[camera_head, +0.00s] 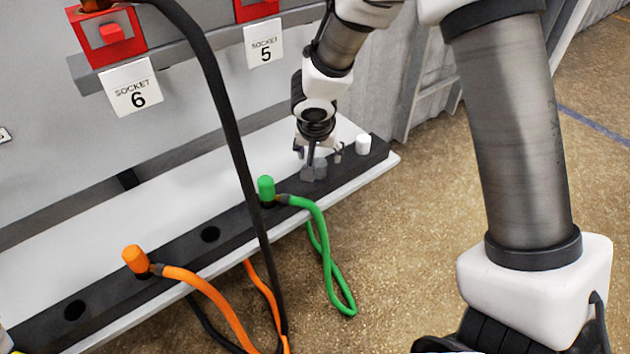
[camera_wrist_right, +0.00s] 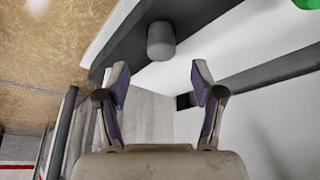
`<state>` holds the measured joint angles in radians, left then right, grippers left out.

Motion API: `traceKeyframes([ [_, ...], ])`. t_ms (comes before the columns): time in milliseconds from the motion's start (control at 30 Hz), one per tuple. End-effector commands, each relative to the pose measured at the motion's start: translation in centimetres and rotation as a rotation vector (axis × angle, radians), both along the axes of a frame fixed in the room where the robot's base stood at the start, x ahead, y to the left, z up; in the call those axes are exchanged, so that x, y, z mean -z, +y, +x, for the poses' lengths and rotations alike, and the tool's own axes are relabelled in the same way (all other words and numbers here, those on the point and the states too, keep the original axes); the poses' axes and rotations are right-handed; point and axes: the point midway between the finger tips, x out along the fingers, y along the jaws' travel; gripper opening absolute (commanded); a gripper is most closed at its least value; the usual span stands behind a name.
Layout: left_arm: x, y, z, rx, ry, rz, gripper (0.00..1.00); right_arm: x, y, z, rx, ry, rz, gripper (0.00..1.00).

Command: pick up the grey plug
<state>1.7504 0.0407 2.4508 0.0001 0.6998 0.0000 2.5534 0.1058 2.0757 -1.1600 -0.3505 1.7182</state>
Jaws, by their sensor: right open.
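My left gripper is in neither view.
A green plug (camera_head: 266,188) with a looping green cable and an orange plug (camera_head: 135,258) with an orange cable stand further left on the dark strip (camera_head: 180,254). A black cable (camera_head: 226,110) hangs in front. Red sockets 6 (camera_head: 110,38) and 5 (camera_head: 256,10) are on the panel above.

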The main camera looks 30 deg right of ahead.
Motion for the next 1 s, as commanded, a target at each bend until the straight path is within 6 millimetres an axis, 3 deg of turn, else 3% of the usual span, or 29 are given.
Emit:
traceKeyframes([
  [300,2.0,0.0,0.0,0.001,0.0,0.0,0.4,5.0,-1.2,1.7,0.0,0.003,0.004,0.67],
  [567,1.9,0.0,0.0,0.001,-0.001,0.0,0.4,5.3,-1.4,1.9,-0.001,0.003,0.004,0.67],
  [767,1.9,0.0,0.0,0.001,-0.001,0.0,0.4,5.3,-1.4,1.9,-0.001,0.003,0.004,0.0],
  [1000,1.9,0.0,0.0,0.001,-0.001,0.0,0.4,5.4,-1.3,1.9,-0.001,0.003,0.004,0.0],
])
